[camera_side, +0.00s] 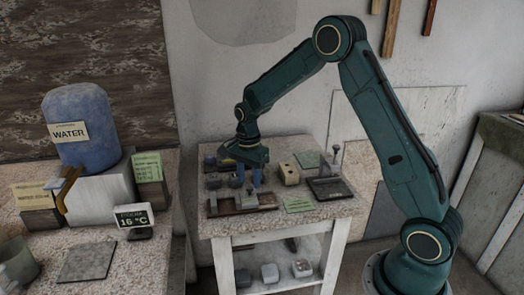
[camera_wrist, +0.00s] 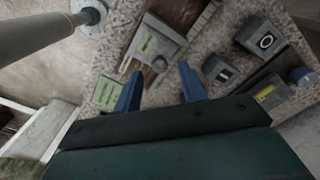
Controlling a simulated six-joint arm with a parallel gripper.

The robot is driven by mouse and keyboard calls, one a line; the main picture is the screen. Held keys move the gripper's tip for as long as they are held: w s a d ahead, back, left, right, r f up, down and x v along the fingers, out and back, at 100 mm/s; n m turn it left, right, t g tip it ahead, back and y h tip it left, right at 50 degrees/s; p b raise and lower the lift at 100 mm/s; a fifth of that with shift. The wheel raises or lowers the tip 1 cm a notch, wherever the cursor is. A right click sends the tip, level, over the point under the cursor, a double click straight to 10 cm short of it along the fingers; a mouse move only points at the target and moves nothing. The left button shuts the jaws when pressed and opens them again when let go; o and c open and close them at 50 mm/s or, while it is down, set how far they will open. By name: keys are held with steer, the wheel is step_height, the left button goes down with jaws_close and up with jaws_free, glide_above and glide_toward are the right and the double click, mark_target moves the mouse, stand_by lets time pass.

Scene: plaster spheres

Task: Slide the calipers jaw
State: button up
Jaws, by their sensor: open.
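A low brown-and-grey sliding tool, which looks like the calipers, lies along the front of the small speckled table (camera_side: 335,207). Its brown bar (camera_side: 225,208) carries a grey block (camera_side: 249,199); the block also shows in the wrist view (camera_wrist: 155,45) with a yellow-green label. My gripper (camera_side: 248,181) points down just behind and above the tool in the side view. In the wrist view, the two blue fingers of my gripper (camera_wrist: 160,88) are spread apart with nothing between them. I cannot tell whether a finger touches the tool.
A dark stand with an upright post (camera_side: 330,184) and a tan block (camera_side: 289,173) are right of my gripper. Small grey blocks (camera_wrist: 220,69) sit close by. A green note (camera_side: 298,205) lies at the front edge. The left bench holds a blue water jug (camera_side: 80,120).

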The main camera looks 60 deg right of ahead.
mark_target(250, 188)
step_height(250, 188, up, 12)
steer(key=shift+f, duration=0.15)
stand_by(0.3)
steer(key=s+a+r+n+t, duration=0.1)
steer(key=s+a+r+n, duration=0.2)
steer(key=s+r+n, duration=0.3)
steer(key=s+a+r+n+t, duration=0.2)
steer(key=s+a+r+n, duration=0.15)
steer(key=s, duration=0.45)
steer(key=s+a+f+n+t, duration=0.1)
steer(key=s+a+n+t, duration=0.1)
steer(key=s+n, duration=0.6)
steer(key=s+a, duration=0.1)
steer(key=s, duration=0.5)
steer(key=shift+s+a+f+t, duration=0.15)
steer(key=shift+s+f+t, duration=0.1)
steer(key=shift+s+t, duration=0.05)
